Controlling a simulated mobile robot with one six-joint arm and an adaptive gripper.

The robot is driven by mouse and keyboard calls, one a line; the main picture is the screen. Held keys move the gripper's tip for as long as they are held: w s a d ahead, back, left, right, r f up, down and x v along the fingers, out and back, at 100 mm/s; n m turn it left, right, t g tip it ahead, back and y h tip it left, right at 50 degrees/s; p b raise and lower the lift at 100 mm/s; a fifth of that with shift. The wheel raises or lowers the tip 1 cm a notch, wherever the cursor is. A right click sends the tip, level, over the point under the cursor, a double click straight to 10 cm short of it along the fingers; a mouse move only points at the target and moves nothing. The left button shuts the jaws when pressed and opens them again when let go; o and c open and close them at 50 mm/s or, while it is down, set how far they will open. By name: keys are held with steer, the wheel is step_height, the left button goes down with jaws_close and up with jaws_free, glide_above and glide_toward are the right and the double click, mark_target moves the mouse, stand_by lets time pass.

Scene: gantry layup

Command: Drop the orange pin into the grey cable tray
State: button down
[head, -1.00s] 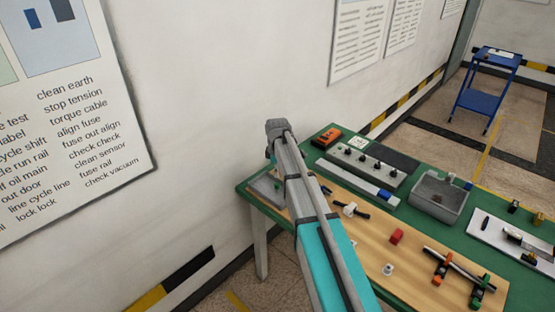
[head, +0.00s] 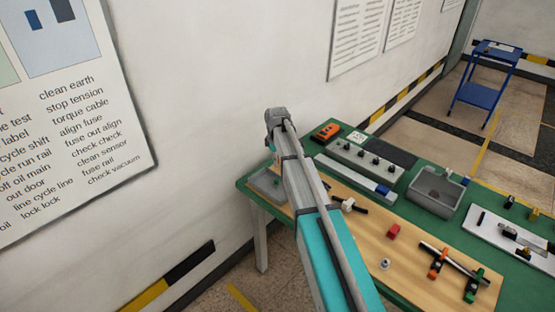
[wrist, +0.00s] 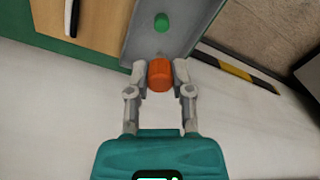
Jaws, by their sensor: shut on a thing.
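In the wrist view my gripper (wrist: 160,74) is shut on the orange pin (wrist: 160,80), a short orange cylinder between the two fingertips. The grey cable tray (wrist: 145,45) lies beyond the fingertips, with a green piece (wrist: 161,22) in it. The pin overlaps the near end of the tray in this view; I cannot tell the height between them. In the head view the tray (head: 262,186) shows at the left end of the bench, partly covered by my arm. My gripper and the pin cannot be made out there.
The green bench (head: 408,207) carries a wooden board (head: 362,222) with a red block (head: 393,230) and other small parts. A deeper grey bin (head: 437,190) stands farther right. The white wall runs close along the tray's end of the bench.

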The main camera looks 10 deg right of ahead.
steer(key=shift+f+b, duration=2.65)
steer(key=shift+f, duration=0.15)
steer(key=shift+c, duration=2.2)
jaws_free()
steer(key=shift+s, duration=0.1)
steer(key=s+m, duration=1.2)
steer(key=s, duration=1.7)
steer(key=shift+d+m, duration=0.2)
steer(key=shift+m, duration=0.1)
steer(key=shift+r, duration=0.1)
